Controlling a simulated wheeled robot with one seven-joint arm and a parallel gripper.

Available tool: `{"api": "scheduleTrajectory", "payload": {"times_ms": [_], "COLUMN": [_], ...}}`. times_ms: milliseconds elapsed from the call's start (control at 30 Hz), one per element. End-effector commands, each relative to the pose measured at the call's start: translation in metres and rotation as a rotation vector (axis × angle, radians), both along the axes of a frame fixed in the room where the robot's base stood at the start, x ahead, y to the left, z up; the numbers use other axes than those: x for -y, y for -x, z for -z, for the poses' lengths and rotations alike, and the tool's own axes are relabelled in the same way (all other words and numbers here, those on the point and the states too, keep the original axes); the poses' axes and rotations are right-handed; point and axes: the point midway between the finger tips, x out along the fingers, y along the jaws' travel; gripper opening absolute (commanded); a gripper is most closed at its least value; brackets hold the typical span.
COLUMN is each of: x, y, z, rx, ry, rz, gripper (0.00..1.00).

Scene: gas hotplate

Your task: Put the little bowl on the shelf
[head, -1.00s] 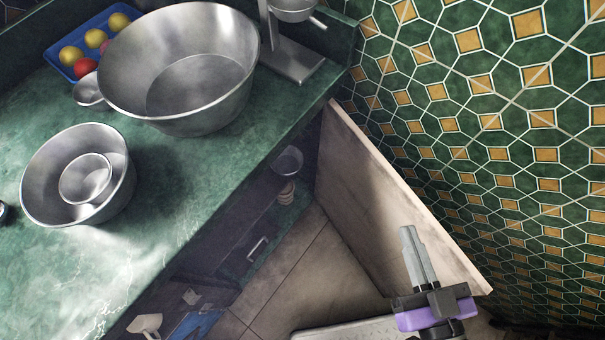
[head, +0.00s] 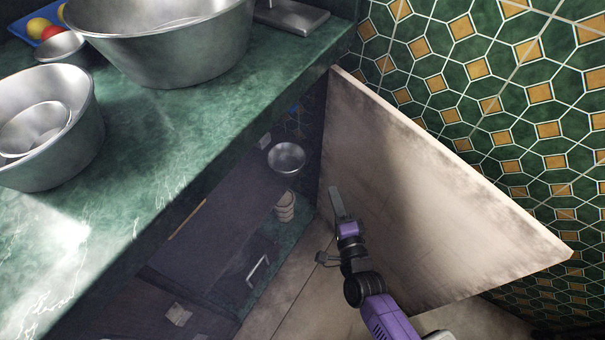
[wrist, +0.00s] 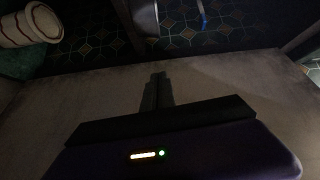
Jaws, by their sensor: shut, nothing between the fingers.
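Several metal bowls show in the head view. A small bowl (head: 36,128) sits inside a medium bowl (head: 75,140) at the counter's left. Another small bowl (head: 62,46) stands beside a large bowl (head: 165,50) at the back. One more little bowl (head: 286,157) is inside the open cabinet, by the dark shelf (head: 225,195); what bears it is unclear. My gripper (head: 337,202) is shut and empty, in front of the cabinet opening, apart from every bowl. In the wrist view its fingers (wrist: 158,90) are together with nothing between them.
The open wooden cabinet door (head: 410,190) stands close to my gripper's right. A pale ribbed container (head: 285,206) stands low in the cabinet. The green counter (head: 170,140) overhangs to the left. The counter's middle is clear.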

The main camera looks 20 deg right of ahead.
Motion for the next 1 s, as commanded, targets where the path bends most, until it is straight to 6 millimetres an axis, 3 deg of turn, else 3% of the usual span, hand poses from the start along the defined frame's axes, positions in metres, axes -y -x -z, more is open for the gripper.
{"api": "scheduleTrajectory", "payload": {"times_ms": [267,767,1000], "x": [0.003,0.018,-0.009], "y": [-0.009,-0.099,-0.11], "z": [-0.003,-0.002,-0.006], "rx": [0.029,0.029,0.027], "ry": [-0.098,-0.093,-0.094], "rz": [0.008,0.008,0.004], "gripper": [0.0,0.0,0.0]}}
